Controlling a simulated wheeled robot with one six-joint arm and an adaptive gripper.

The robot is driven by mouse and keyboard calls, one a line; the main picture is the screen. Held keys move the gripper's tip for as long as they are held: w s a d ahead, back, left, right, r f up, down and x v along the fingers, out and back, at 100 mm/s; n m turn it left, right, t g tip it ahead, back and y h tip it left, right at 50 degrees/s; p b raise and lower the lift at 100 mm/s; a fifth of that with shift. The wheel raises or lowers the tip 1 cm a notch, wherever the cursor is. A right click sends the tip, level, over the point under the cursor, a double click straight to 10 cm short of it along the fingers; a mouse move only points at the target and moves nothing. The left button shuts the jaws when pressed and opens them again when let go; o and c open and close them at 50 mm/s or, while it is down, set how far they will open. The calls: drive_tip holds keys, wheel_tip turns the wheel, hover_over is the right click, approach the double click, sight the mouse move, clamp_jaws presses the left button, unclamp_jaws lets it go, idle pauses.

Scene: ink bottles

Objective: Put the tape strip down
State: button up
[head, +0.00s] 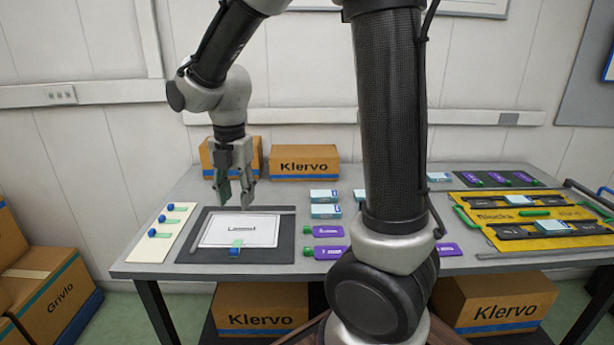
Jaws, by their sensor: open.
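A green tape strip with a blue end (236,246) lies across the front edge of a white printed sheet (262,231). The sheet lies on a dark mat (192,250). More green tape strips with blue ends (170,220) lie on a cream card (152,248) at the left of the table. My gripper (235,204) is open and points down above the back left part of the sheet. I see nothing between its fingers. It is apart from the strip on the sheet, which is nearer the front.
A grey bar (275,209) lies along the mat's back edge. Purple labels with green ends (328,252) and pale blue boxes (325,211) lie right of the mat. A yellow tray (480,222) stands at the right. Klervo cartons (303,163) stand behind. My arm hides the table's middle.

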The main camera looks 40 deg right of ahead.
drive_tip(key=s+d+r+m+t, duration=0.2)
drive_tip(key=s+d+r+m, duration=0.3)
drive_tip(key=s+m, duration=0.4)
drive_tip(key=s+d+r+m+t, duration=0.1)
drive_tip(key=s+d+r+m, duration=0.4)
drive_tip(key=m, duration=1.2)
drive_tip(key=s+d, duration=0.3)
drive_tip(key=s, duration=0.1)
drive_tip(key=shift+m+t, duration=0.3)
drive_tip(key=shift+t, duration=0.1)
